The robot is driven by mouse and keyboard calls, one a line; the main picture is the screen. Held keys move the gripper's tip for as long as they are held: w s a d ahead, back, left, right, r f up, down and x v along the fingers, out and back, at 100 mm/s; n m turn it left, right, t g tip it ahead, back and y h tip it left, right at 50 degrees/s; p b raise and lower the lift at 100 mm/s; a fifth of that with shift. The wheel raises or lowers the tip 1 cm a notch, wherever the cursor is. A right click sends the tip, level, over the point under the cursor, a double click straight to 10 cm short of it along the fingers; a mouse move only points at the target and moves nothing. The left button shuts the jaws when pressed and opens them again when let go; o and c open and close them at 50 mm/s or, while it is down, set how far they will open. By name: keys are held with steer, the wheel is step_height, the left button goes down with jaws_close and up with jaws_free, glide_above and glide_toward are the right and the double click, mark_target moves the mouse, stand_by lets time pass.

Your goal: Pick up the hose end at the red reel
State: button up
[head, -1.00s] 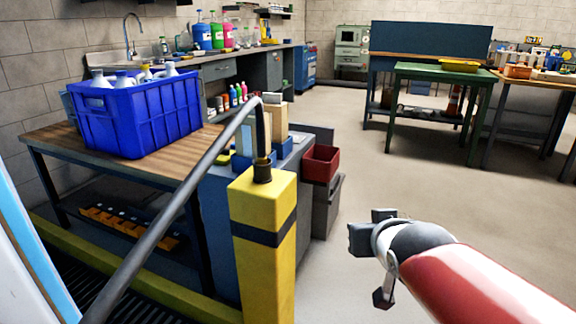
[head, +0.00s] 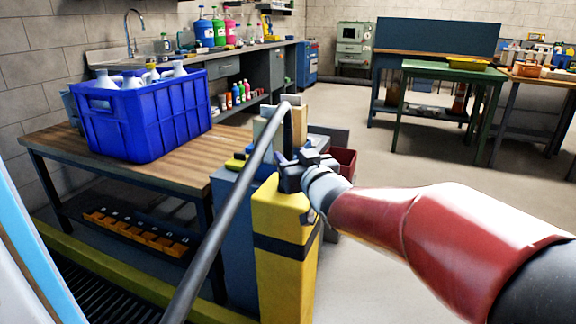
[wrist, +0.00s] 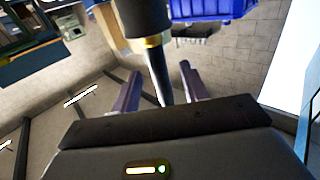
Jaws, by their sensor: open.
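A black hose (head: 232,200) rises from the lower left and bends down toward the top of a yellow post (head: 285,235). In the wrist view the hose end shows as a dark cuff (wrist: 146,18) with a brass ring and a paler thin part below it. My gripper (head: 289,168) is at the top of the post, by the lower part of the hose, and hides the cuff in the head view. In the wrist view its fingers (wrist: 158,88) are apart, with the thin part seen between them; I cannot tell whether they touch it. No red reel is visible.
A blue crate (head: 150,128) with white bottles stands on a wooden-topped bench (head: 60,140) to the left. A dark red bin (head: 345,160) is partly hidden behind my arm. A green table (head: 430,72) stands further back. The floor at right is clear.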

mark_target(290, 154)
steer(key=x, duration=0.3)
steer(key=shift+w+f, duration=0.15)
steer(key=shift+w, duration=0.1)
jaws_close()
